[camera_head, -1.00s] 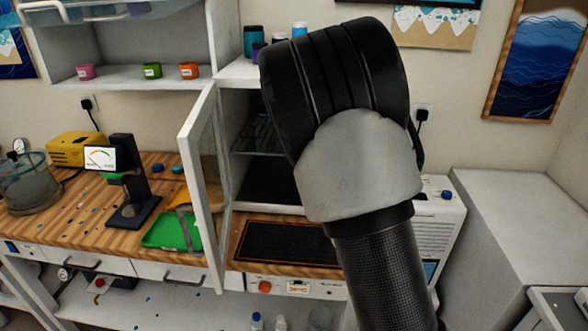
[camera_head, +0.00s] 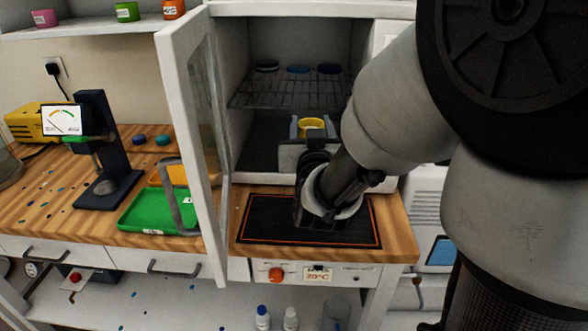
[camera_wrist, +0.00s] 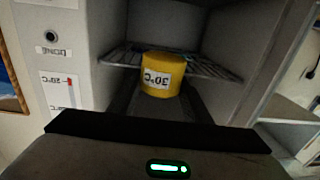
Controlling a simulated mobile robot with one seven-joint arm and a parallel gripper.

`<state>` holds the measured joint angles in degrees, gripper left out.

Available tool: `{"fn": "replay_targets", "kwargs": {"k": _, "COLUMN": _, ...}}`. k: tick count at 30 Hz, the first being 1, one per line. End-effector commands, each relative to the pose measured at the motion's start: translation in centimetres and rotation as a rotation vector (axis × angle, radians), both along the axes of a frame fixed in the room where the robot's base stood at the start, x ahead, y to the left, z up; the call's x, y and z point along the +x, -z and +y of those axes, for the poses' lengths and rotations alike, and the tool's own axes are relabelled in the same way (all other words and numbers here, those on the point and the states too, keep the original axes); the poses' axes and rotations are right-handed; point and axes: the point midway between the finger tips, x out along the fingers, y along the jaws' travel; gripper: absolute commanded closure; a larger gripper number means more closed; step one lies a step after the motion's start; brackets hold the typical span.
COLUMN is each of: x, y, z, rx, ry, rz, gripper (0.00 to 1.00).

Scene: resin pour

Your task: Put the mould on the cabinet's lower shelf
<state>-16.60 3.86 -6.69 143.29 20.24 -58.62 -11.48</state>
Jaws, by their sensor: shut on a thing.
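The yellow round mould (camera_head: 311,125) is inside the open cabinet (camera_head: 237,60), in the lower space under the wire rack (camera_head: 290,92). My gripper (camera_head: 309,139) reaches in through the front and is shut on the mould. In the wrist view the mould (camera_wrist: 162,75) carries a white 30°C label, which reads upside down. The dark lower shelf (camera_head: 262,150) lies under the mould. I cannot tell whether the mould touches it. My wrist hides the front right of that space.
The cabinet's glazed door (camera_head: 195,140) stands open on the left, close to my arm. Several dark and blue discs (camera_head: 298,69) lie on the wire rack. A black mat (camera_head: 270,222) lies before the cabinet, and a green tray (camera_head: 150,213) is left of the door.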

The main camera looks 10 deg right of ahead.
Motion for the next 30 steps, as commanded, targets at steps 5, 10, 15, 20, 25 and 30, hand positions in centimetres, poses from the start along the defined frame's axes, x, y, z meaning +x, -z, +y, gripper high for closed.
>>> {"fn": "replay_targets", "kwargs": {"k": 5, "x": -2.0, "y": 3.6, "z": 1.0, "rx": 0.003, "ry": -0.002, "rz": -0.005, "gripper": 0.79}}
{"fn": "replay_targets", "kwargs": {"k": 10, "x": -3.3, "y": 4.6, "z": 1.7, "rx": 0.002, "ry": -0.009, "rz": -0.004, "gripper": 0.79}}
{"fn": "replay_targets", "kwargs": {"k": 15, "x": -3.7, "y": 4.6, "z": 2.0, "rx": 0.001, "ry": -0.011, "rz": 0.001, "gripper": 0.79}}
{"fn": "replay_targets", "kwargs": {"k": 20, "x": -2.6, "y": 3.8, "z": 1.8, "rx": -0.004, "ry": -0.004, "rz": 0.011, "gripper": 0.79}}
{"fn": "replay_targets", "kwargs": {"k": 25, "x": -1.5, "y": 3.8, "z": 1.6, "rx": -0.003, "ry": -0.007, "rz": 0.010, "gripper": 0.79}}
{"fn": "replay_targets", "kwargs": {"k": 30, "x": 1.2, "y": 4.9, "z": 1.0, "rx": 0.002, "ry": -0.010, "rz": -0.001, "gripper": 0.79}}
